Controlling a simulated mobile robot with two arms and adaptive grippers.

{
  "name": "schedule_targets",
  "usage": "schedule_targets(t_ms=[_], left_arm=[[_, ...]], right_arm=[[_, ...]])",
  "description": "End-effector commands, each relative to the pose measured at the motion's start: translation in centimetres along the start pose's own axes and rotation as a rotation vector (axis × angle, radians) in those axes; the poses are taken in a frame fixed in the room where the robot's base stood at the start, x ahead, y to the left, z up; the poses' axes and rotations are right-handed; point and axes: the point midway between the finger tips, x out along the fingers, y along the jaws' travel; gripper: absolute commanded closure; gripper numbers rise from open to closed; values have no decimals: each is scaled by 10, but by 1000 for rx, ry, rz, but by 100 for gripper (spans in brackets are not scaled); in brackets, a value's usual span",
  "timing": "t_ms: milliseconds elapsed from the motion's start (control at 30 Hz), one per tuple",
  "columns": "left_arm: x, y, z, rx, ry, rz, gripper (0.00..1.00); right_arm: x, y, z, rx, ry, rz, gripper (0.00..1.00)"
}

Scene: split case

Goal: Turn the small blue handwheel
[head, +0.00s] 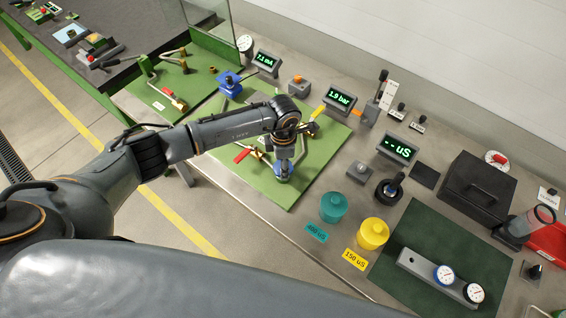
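My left arm reaches in from the left, and its gripper (283,170) points down over the front part of the green mat (283,196). A small blue part (281,179) shows right at the fingertips, low over the mat; it looks like the small blue handwheel, but the gripper covers most of it. I cannot tell whether the fingers are closed on it or just around it. Another blue device with a knob (229,83) stands farther back on the left. My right gripper is not in view.
Displays reading 7.1 mA (266,62) and 1.9 bar (341,98) stand behind. Teal (333,207) and yellow (372,234) jars stand to the right. Bare bench lies between.

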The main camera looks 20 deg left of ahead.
Motion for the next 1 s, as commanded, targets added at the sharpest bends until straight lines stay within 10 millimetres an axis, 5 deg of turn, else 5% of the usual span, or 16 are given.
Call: schedule_targets(t_ms=[367,1000], left_arm=[[2,0,0,-137,0,0,77],[2,0,0,-723,0,0,77]], right_arm=[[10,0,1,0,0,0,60],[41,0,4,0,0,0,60]])
